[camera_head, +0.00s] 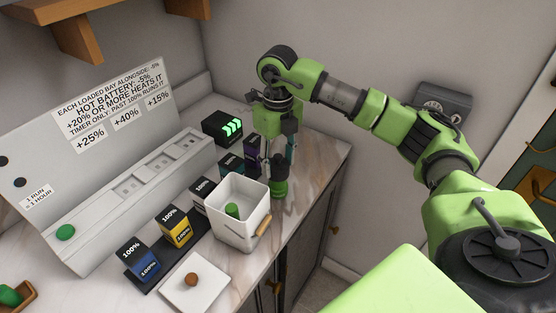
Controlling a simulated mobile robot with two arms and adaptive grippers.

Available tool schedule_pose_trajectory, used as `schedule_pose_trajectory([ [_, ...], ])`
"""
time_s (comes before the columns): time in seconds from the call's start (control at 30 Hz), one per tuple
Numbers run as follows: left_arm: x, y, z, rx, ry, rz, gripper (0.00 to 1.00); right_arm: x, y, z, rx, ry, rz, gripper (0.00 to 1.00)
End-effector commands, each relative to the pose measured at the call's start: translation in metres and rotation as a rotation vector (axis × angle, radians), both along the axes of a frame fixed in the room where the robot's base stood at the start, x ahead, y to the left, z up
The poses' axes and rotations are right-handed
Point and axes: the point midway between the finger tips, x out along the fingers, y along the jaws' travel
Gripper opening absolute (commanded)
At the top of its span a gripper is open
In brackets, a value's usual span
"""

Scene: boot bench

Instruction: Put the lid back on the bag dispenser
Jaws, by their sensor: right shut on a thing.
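The bag dispenser appears to be the open white box (238,229) with a wooden handle at its front; a green roll shows inside. Its lid, a white square plate (210,290) with a brown knob (192,280), lies flat at the counter's front edge, apart from the box. My right gripper (282,160) points down behind and right of the box, away from the lid. It is shut on a dark green and black upright object (280,185), partly hidden by the fingers. I cannot tell whether this object touches the counter. My left gripper is out of view.
Blue (139,261), yellow (175,227) and other battery-like blocks stand left of and behind the box. A black block with green lights (222,127) is at the back. A grey slotted panel (140,180) stands along the wall. The counter's right end is mostly clear.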

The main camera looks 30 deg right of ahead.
Motion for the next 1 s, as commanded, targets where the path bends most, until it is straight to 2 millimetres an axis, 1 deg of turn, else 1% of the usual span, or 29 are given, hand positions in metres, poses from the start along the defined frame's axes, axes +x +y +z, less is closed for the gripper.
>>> schedule_pose_trajectory([
  [0.9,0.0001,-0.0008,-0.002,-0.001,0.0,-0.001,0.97,0.0001,-0.0001,-0.0014,0.0,0.0,0.0,0.32],
  [0.93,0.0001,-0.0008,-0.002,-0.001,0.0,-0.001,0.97,0.0001,-0.0001,-0.0014,0.0,0.0,0.0,0.51],
  [0.97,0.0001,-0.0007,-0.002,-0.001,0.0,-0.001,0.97,0.0001,-0.0001,-0.0013,0.0,0.0,0.0,0.59],
  [1.0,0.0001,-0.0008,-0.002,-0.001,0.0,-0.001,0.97,0.0001,-0.0001,-0.0014,0.0,0.0,0.0,0.63],
])
